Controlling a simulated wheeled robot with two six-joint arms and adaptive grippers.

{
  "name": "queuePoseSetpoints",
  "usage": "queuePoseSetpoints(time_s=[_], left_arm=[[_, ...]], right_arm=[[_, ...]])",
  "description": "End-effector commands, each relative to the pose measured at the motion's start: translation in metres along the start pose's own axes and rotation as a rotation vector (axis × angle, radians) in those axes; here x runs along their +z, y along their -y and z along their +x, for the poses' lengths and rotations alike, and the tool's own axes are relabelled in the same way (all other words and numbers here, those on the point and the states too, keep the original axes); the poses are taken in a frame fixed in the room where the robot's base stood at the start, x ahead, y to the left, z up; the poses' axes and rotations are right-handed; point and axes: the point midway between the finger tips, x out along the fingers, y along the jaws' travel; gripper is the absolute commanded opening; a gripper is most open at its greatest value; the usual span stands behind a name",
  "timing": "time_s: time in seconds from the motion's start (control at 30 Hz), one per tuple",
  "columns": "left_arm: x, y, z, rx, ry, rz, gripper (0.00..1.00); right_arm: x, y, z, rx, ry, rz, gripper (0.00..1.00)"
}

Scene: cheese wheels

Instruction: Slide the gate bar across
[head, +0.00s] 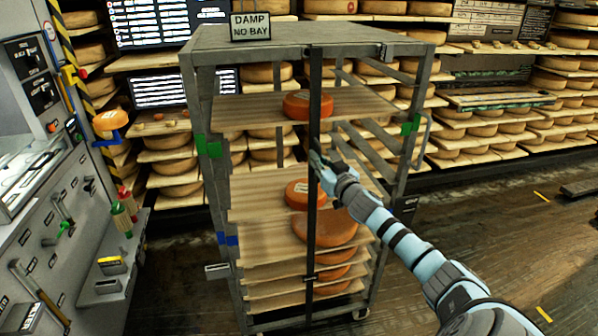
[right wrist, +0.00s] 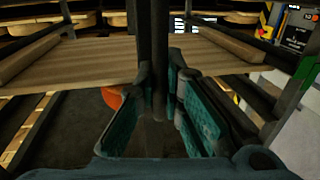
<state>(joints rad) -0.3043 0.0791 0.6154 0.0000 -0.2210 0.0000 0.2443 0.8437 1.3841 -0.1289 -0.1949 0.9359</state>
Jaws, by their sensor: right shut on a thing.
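The gate bar (head: 314,95) is a dark upright bar. It stands in front of the shelves of a grey metal rack (head: 300,36), near the middle of its open front. My right gripper (head: 318,166) reaches in from the right and is shut on the bar at about mid height. In the right wrist view the gate bar (right wrist: 160,45) runs down between the two teal-padded fingers of my right gripper (right wrist: 160,92). My left gripper is not in view.
Orange cheese wheels lie on the rack's boards, one on the upper board (head: 297,105) and several lower down. A sign (head: 250,26) stands on the rack top. A grey control panel (head: 50,190) stands at left. Cheese shelves line the back.

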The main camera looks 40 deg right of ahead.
Motion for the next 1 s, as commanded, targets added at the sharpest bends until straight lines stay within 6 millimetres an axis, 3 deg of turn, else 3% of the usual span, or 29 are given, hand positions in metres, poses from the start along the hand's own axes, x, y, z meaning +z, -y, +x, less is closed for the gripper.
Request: queuePoseSetpoints(time_s=[0.2, 0.6, 0.63, 0.73, 1.0], left_arm=[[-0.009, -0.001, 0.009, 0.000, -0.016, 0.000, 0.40], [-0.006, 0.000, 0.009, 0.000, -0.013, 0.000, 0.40], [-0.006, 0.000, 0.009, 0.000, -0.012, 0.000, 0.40], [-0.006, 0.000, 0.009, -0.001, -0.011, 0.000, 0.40], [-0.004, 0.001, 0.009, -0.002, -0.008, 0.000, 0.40]], right_arm=[[0.004, -0.017, -0.001, -0.005, 0.004, 0.000, 0.00], [0.002, -0.022, -0.001, -0.002, 0.005, 0.001, 0.00], [0.002, -0.022, -0.001, -0.001, 0.005, 0.001, 0.12], [0.002, -0.022, -0.001, -0.002, 0.005, 0.001, 0.28], [0.002, -0.020, -0.001, -0.006, 0.004, 0.002, 0.29]])
